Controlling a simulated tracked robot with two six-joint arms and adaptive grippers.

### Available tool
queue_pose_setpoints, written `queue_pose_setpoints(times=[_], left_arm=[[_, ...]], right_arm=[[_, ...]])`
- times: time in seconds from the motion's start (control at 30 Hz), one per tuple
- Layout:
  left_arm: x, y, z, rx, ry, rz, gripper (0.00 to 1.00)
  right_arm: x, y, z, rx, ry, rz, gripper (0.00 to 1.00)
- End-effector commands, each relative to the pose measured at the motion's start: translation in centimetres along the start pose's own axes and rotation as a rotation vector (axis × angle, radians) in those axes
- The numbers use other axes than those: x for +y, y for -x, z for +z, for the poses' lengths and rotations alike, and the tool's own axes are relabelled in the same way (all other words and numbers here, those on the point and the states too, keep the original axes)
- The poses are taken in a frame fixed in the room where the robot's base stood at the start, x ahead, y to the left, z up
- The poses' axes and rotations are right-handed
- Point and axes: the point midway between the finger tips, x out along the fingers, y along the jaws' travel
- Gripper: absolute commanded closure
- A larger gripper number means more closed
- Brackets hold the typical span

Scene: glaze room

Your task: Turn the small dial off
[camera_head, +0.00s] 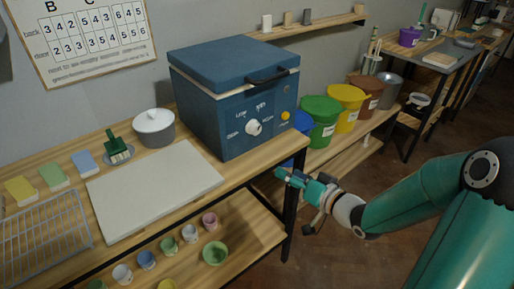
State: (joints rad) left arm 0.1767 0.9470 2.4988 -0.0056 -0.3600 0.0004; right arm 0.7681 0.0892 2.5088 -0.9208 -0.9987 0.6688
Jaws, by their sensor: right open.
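A blue box-shaped kiln (205,110) with a lid and a dark handle stands on the wooden table. Its front panel carries a white dial (253,128) with small white labels around it, too blurred to read surely. I cannot tell the dial's setting. A small yellow round part (285,115) sits to its right. My right gripper (281,175) is open and empty, just off the table's right edge, below and to the right of the dial and apart from the kiln. My left gripper is not in view.
A pale board (150,190) lies left of the kiln, with a grey lidded pot (155,127) behind it. A wire rack (45,240) is at far left. Coloured buckets (322,118) stand on a bench right of the kiln. Small cups and a green bowl (215,252) occupy the lower shelf.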

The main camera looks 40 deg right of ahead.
Motion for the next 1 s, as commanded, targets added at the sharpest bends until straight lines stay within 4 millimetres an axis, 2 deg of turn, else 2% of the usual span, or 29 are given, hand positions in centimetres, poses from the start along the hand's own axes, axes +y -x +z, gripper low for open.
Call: queue_pose_setpoints(times=[0.03,0.1,0.2,0.37,0.57,1.0], left_arm=[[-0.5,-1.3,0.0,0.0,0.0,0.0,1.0],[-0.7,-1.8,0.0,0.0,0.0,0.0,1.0],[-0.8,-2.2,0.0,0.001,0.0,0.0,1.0],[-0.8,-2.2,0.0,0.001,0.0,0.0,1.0],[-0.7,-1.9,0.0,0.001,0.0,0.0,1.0],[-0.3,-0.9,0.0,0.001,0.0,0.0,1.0]], right_arm=[[0.1,1.2,-1.3,0.057,0.022,-0.024,0.38],[-0.6,2.6,-2.9,0.106,0.043,-0.064,0.38],[-1.5,3.9,-4.1,0.142,0.062,-0.102,0.38],[-2.2,3.9,-4.8,0.156,0.071,-0.125,0.38],[-2.7,1.1,-5.2,0.153,0.069,-0.129,0.38],[-3.9,-8.1,-6.6,0.152,0.07,-0.125,0.38]])
